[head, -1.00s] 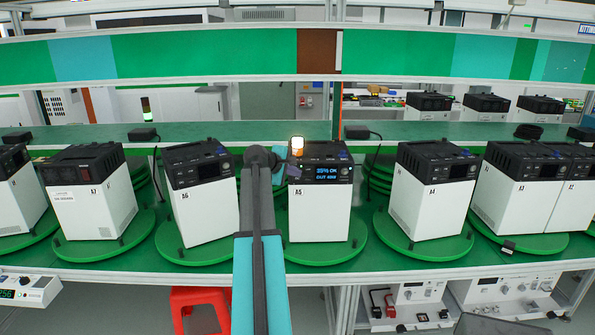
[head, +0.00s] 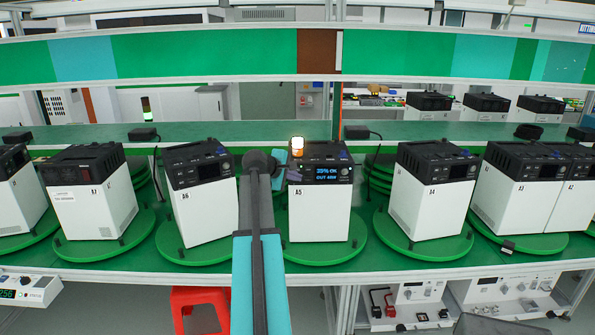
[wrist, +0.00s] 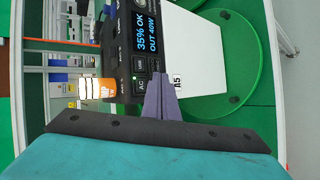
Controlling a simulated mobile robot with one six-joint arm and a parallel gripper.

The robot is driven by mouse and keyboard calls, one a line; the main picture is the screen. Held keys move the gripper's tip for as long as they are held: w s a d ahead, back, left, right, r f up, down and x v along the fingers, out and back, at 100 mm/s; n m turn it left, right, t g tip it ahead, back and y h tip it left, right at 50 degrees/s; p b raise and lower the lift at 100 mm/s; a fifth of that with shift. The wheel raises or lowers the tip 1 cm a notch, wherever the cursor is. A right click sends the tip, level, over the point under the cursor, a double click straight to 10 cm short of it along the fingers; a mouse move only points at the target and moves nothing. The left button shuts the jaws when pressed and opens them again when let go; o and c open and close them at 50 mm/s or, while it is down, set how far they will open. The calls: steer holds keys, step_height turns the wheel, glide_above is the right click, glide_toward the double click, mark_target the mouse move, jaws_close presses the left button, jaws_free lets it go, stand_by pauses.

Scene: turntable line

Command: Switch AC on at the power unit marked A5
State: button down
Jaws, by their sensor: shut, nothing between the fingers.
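The power unit A5 (head: 318,215) is a white box with a black top and front panel, standing upright on a green turntable. Its lit screen (wrist: 148,38) reads 35% OK and OUT 46W in the wrist view, where the unit appears turned on its side. The AC button (wrist: 141,87) is on the panel beside the screen, with a small green light near it. My gripper (wrist: 160,78) is shut and empty, its tips in front of the panel close to the AC button. I cannot tell whether they touch it. In the head view my arm hides most of the gripper.
Unit A6 (head: 205,212) stands to the left and unit A4 (head: 432,208) to the right, each on a green turntable. A green rail (head: 180,57) spans above.

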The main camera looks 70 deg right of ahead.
steer(key=shift+s+a, duration=0.2)
steer(key=shift+a, duration=0.35)
steer(key=shift+s+a, duration=0.2)
steer(key=shift+a, duration=0.3)
